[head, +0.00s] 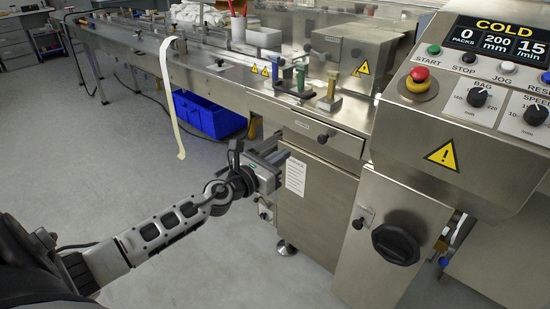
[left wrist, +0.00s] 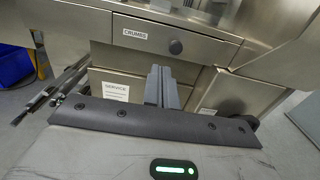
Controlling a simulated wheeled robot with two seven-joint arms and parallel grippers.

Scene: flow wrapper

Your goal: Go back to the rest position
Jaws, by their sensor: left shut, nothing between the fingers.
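My left gripper (head: 282,157) reaches in from the left in the head view, in front of the machine's steel cabinet, below the worktop edge. In the left wrist view its fingers (left wrist: 161,86) are together with nothing between them. Behind them are the drawer labelled CRUMBS (left wrist: 176,46) and a sheet headed SERVICE (left wrist: 115,116). The fingers seem apart from the cabinet, but the exact gap is hard to tell. My right gripper does not show in either view.
The control panel (head: 442,158) with a red stop button (head: 419,75) juts out at the right; its display reads COLD and 0 packs. A black rotary switch (head: 396,245) sits below. A pale strip (head: 167,92) hangs off the worktop. A blue bin (head: 210,117) stands underneath. Floor at left is clear.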

